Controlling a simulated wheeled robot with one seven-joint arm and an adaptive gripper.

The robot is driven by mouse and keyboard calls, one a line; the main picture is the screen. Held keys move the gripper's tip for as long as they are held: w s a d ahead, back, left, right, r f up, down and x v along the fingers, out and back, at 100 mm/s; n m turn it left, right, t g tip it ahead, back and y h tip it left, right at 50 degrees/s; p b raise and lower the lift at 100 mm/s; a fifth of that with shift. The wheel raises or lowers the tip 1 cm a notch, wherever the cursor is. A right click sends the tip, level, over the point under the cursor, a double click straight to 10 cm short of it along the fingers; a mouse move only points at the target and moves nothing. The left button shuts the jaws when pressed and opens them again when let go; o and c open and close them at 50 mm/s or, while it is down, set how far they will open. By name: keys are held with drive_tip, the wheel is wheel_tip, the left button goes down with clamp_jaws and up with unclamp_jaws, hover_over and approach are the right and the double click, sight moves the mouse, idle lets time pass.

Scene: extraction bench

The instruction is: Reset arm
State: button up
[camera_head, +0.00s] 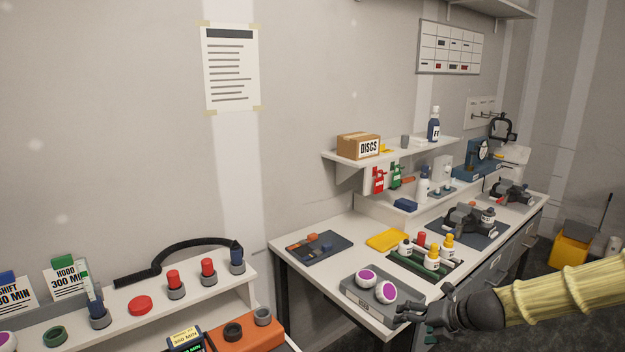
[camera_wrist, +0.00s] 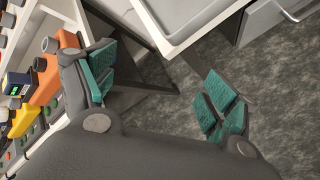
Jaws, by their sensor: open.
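My gripper (camera_head: 425,312) is at the lower right in the head view, at the front edge of the white bench (camera_head: 345,265). In the wrist view its two fingers with green pads (camera_wrist: 160,92) stand wide apart with nothing between them. Floor and the bench's corner show beyond the fingers. My arm, in a pale yellow ribbed sleeve, reaches in from the right edge of the head view. A grey tray (camera_head: 357,302) with two round white-and-purple items (camera_head: 386,291) lies just left of my gripper.
A dark green rack (camera_head: 413,267) with several bottles stands behind my gripper, beside a yellow pad (camera_head: 388,240). A second bench (camera_head: 213,293) at the lower left holds red-topped items and an orange unit (camera_head: 245,335). A yellow bucket (camera_head: 570,250) stands on the floor at right.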

drive_tip(key=s+a+f+n+g+h+b, duration=0.1)
drive_tip(key=s+a+f+n+g+h, duration=0.1)
drive_tip(key=s+f+n, duration=0.7)
drive_tip(key=s+a+f+n+g+h, duration=0.1)
drive_tip(key=s+a+f+n+g, duration=0.1)
drive_tip(key=s+f+n, duration=0.65)
drive_tip(key=s+f+n+g+h+b, duration=0.1)
drive_tip(key=s+f+n, duration=0.6)
drive_tip(key=s+n, duration=0.4)
drive_tip(key=s+f+n+g+h+b, duration=0.1)
drive_tip(key=s+f+n+g, duration=0.1)
drive_tip(key=s+f+n, duration=0.5)
drive_tip(key=s+n, duration=0.3)
drive_tip(key=s, duration=0.2)
drive_tip(key=shift+s+f+n+h, duration=0.15)
drive_tip(key=shift+s+n+h, duration=0.05)
drive_tip(key=shift+n+h, duration=0.15)
